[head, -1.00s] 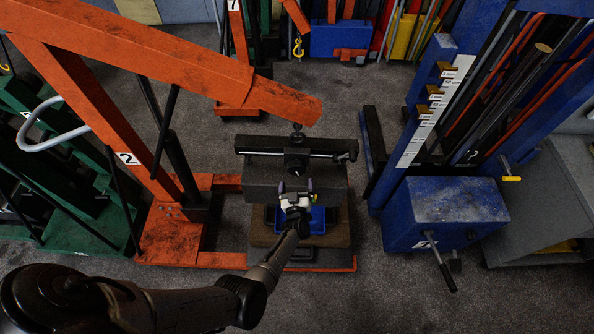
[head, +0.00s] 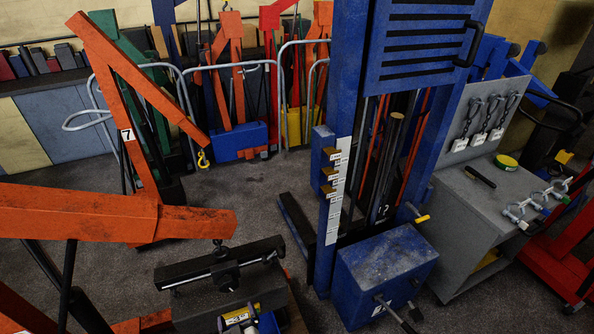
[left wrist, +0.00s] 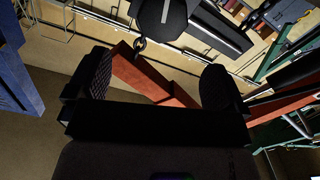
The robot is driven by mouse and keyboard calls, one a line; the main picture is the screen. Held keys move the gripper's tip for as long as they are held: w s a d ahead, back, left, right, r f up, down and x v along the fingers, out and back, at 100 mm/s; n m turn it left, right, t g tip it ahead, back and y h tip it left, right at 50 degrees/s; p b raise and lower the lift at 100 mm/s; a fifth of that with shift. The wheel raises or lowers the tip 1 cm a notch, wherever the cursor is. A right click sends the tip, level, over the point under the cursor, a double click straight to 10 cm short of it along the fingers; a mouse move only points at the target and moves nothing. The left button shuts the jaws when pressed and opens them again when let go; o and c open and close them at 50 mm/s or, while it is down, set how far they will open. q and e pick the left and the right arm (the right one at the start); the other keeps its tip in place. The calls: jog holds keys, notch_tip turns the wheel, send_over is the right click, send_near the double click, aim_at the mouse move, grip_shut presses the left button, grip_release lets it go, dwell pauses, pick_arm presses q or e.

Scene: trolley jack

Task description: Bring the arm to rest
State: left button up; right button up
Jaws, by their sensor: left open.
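My left gripper (left wrist: 154,78) shows in the left wrist view, its two dark pads wide apart with nothing held between them. An orange beam and a dark hook lie beyond the gap. I cannot make out the left gripper or its arm in the head view now. The trolley jack (head: 268,322), as far as I can tell, is the small blue item with a pale part and a yellow label at the bottom edge of the head view, partly cut off. My right gripper is in neither view.
An orange crane boom (head: 120,212) reaches in from the left above a black press-like block (head: 222,268). A blue lift mast with a blue box (head: 385,270) stands right of it. A grey bench (head: 480,205) holds tools. Grey floor (head: 235,195) lies open behind the boom.

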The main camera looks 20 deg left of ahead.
pick_arm(q)
jog(key=s+d+r+m+g+h, duration=0.3)
jog(key=s+r+m+h, duration=0.15)
jog(key=s, duration=0.55)
jog(key=s+d+r+m+g+h, duration=0.35)
jog(key=s+r, duration=0.25)
jog(key=s, duration=0.4)
jog(key=s+d+r+m+g+h, duration=0.2)
jog(key=s+r+m+g+h, duration=0.25)
jog(key=s, duration=0.65)
notch_tip(320, 180, up, 14)
jog(key=p, duration=1.4)
jog(key=shift+w+d+t+y, duration=0.2)
jog(key=shift+w+t+y, duration=0.1)
jog(key=shift+w+y, duration=0.15)
jog(key=shift+f, duration=0.1)
